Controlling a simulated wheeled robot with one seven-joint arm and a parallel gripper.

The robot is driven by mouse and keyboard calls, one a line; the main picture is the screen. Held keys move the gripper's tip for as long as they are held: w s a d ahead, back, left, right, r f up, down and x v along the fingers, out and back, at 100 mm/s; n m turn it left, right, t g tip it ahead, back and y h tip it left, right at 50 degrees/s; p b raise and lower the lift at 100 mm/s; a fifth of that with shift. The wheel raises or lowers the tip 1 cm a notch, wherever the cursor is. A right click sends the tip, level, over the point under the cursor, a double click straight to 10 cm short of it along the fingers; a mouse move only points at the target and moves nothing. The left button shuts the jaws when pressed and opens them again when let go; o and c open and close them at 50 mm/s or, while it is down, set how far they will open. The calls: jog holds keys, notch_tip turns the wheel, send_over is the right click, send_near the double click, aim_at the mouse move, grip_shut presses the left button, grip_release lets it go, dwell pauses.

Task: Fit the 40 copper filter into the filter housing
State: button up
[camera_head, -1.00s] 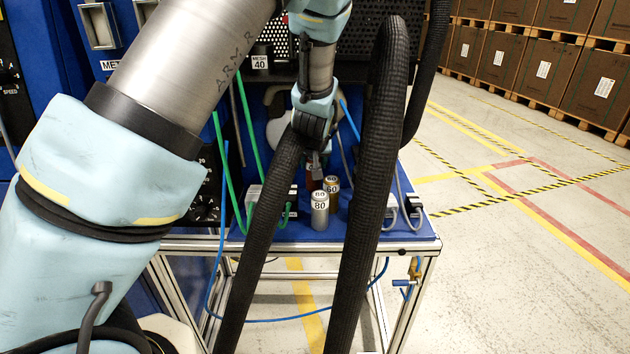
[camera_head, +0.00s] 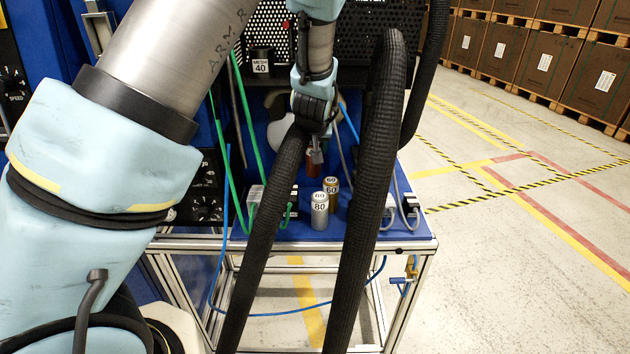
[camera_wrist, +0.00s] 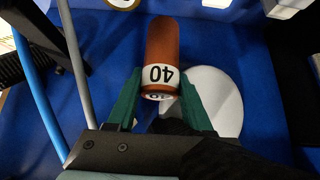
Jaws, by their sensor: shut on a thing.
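The copper filter (camera_wrist: 164,45) carries a white band marked 40 and is held between the green fingers of my gripper (camera_wrist: 161,88) in the wrist view. The fingers close on its labelled end. In the head view the copper filter (camera_head: 312,163) shows below my gripper (camera_head: 317,152), behind the two standing filters and partly hidden by a black hose. It appears raised off the blue bench top. I cannot pick out the filter housing for certain.
A silver 80 filter (camera_head: 319,212) and a brass 60 filter (camera_head: 332,188) stand on the blue bench (camera_head: 345,233). A white rounded part (camera_wrist: 218,100) lies beside the held filter. Thick black hoses (camera_head: 370,190) cross in front, with green and blue tubes at left.

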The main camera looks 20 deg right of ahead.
jog(key=shift+r+p, duration=1.1)
jog(key=shift+r, duration=0.65)
jog(key=shift+s+a+p, duration=0.45)
jog(key=shift+s+a, duration=0.4)
jog(key=shift+s, duration=0.95)
jog(key=shift+s+a+p, duration=0.4)
jog(key=shift+s+a, duration=0.45)
jog(key=shift+s, duration=1)
jog(key=shift+s+a+p, duration=0.45)
jog(key=shift+s+a, duration=0.4)
jog(key=shift+s, duration=0.95)
